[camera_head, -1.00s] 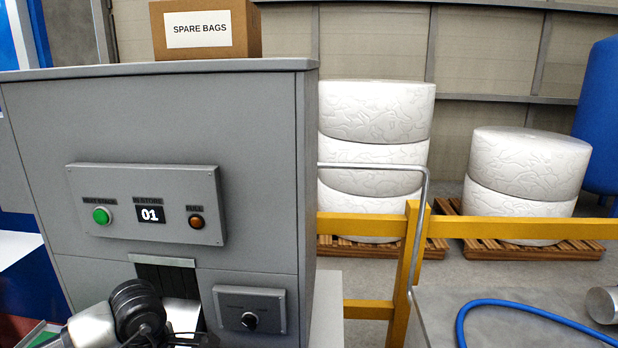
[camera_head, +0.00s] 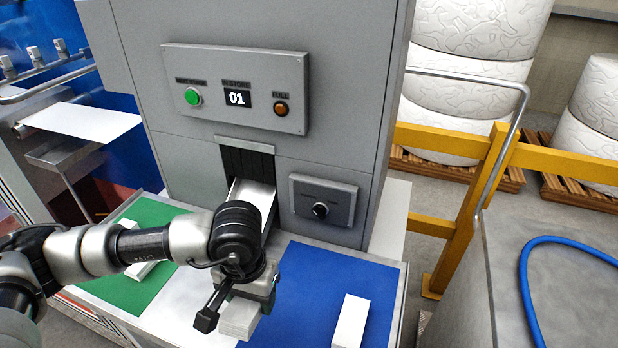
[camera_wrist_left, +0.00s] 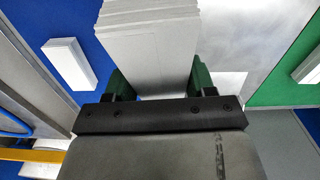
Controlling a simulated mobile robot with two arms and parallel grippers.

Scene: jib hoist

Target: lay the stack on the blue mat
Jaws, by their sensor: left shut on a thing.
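The blue mat (camera_head: 310,282) lies on the table below the grey machine, right of my left gripper. A white stack of thin sheets (camera_head: 237,320) is between the jaws of my left gripper (camera_head: 250,300), near the left edge of the blue mat. In the left wrist view the layered stack (camera_wrist_left: 150,40) sits between the green finger pads of the gripper (camera_wrist_left: 160,82). Another white stack (camera_head: 350,320) lies on the blue mat (camera_wrist_left: 78,20), apart from the held one. My right gripper is out of view.
A green mat (camera_head: 125,288) with a white piece on it lies to the left, partly behind my left arm. The grey machine (camera_head: 345,135) stands behind, with a chute (camera_head: 255,195) just beyond the gripper. A yellow rail (camera_head: 470,215) stands to the right.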

